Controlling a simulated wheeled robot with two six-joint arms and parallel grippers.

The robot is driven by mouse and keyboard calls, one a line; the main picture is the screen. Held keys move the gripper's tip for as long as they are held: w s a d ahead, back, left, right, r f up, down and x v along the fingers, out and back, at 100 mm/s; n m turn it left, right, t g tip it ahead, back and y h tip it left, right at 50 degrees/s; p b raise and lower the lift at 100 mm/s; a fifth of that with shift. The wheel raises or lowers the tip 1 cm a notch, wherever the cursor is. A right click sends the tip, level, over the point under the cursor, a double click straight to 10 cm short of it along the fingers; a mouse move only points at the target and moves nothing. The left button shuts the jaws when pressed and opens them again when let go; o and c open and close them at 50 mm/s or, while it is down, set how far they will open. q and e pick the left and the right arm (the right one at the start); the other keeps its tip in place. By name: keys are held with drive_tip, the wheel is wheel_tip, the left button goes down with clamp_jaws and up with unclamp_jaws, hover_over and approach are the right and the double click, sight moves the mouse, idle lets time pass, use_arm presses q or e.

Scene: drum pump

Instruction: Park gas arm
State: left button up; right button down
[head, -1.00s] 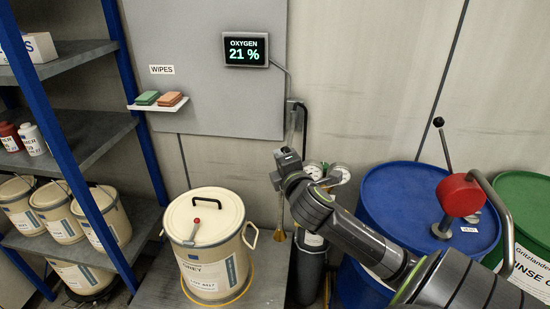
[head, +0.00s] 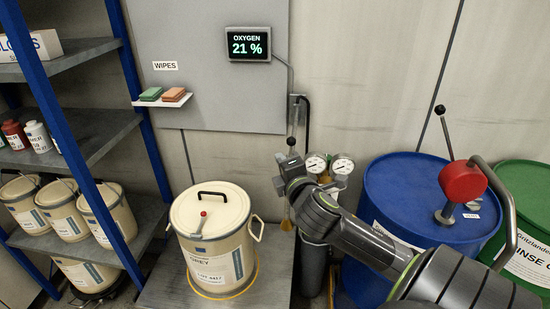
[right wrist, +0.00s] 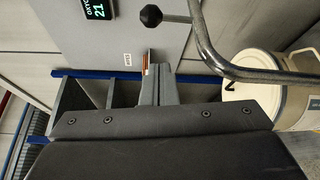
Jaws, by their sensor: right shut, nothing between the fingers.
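The gas arm (head: 306,112) is a bent metal pipe standing close to the wall, right of the grey panel. Its brass nozzle (head: 287,224) hangs low, behind my right wrist. In the right wrist view the bent pipe (right wrist: 215,58) and a black ball knob (right wrist: 151,15) cross above and right of my fingers. My right gripper (head: 280,163) is shut and empty beside the gas arm; its fingers also show in the right wrist view (right wrist: 156,82). They look apart from the pipe. My wrist hides part of the gas arm. My left gripper is out of view.
A cream lidded pail (head: 212,212) stands on a grey platform (head: 160,285), left of my arm. Two pressure gauges (head: 328,165) sit beside my wrist. A blue drum (head: 400,190) with a red pump (head: 462,182) and a green drum (head: 530,185) stand right. Shelves (head: 85,130) stand left.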

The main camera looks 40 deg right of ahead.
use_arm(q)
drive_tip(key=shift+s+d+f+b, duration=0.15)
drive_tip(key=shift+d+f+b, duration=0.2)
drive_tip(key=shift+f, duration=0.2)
use_arm(e)
drive_tip(key=v, duration=0.4)
drive_tip(key=shift+s+a, duration=0.25)
drive_tip(key=shift+a, duration=0.05)
drive_tip(key=shift+r, duration=0.1)
